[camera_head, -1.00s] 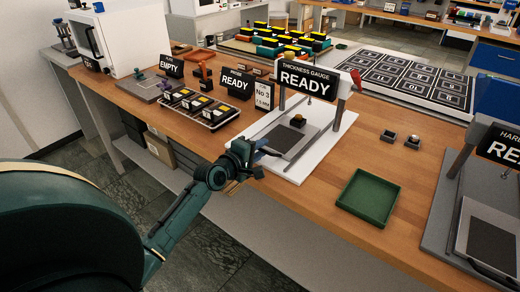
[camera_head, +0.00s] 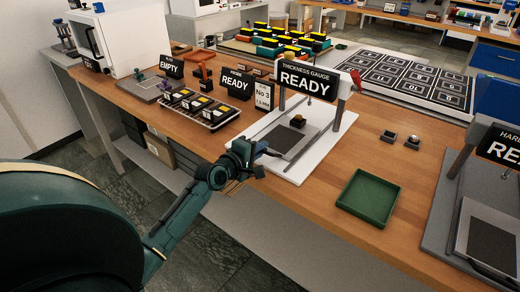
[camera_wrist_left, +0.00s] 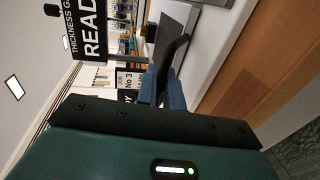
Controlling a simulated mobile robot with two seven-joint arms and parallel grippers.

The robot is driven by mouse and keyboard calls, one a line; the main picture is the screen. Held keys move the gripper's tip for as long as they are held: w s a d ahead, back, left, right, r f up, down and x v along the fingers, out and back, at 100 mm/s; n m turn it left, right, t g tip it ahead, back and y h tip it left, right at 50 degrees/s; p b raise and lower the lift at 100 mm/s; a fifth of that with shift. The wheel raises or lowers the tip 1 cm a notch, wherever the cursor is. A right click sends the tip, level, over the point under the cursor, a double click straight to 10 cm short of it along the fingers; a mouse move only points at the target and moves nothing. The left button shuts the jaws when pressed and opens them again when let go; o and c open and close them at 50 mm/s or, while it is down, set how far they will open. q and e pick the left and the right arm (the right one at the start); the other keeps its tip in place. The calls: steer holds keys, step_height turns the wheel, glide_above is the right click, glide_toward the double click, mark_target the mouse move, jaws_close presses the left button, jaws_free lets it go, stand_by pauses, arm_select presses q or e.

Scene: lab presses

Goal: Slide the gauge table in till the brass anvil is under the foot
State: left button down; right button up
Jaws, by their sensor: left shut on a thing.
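The thickness gauge (camera_head: 308,82) has a READY sign across its two posts, above a white base. Its gauge table (camera_head: 273,138) is a grey plate with a dark pad, low between the posts. A small dark block with a yellow top (camera_head: 298,121) is at the table; I cannot make out a separate brass anvil or its alignment with the foot. My left gripper (camera_head: 262,151) is at the table's near left edge, shut on what looks like its dark handle (camera_wrist_left: 173,55). In the left wrist view the blue fingers (camera_wrist_left: 163,90) partly hide it. My right gripper is out of view.
A green tray (camera_head: 368,198) lies right of the gauge, with two small metal pieces (camera_head: 400,139) behind it. A rack of samples (camera_head: 200,107) is on the left. The hardness press (camera_head: 485,215) stands at the right. The bench's front edge runs below my left gripper.

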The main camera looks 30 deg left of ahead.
arm_select(q)
steer(key=shift+r+x, duration=0.2)
steer(key=shift+x, duration=0.7)
steer(key=shift+r+x, duration=0.15)
steer(key=shift+x, duration=0.75)
steer(key=shift+d, duration=0.1)
steer(key=c, duration=1.6)
jaws_free()
steer(key=shift+c, duration=0.2)
steer(key=shift+s, duration=0.1)
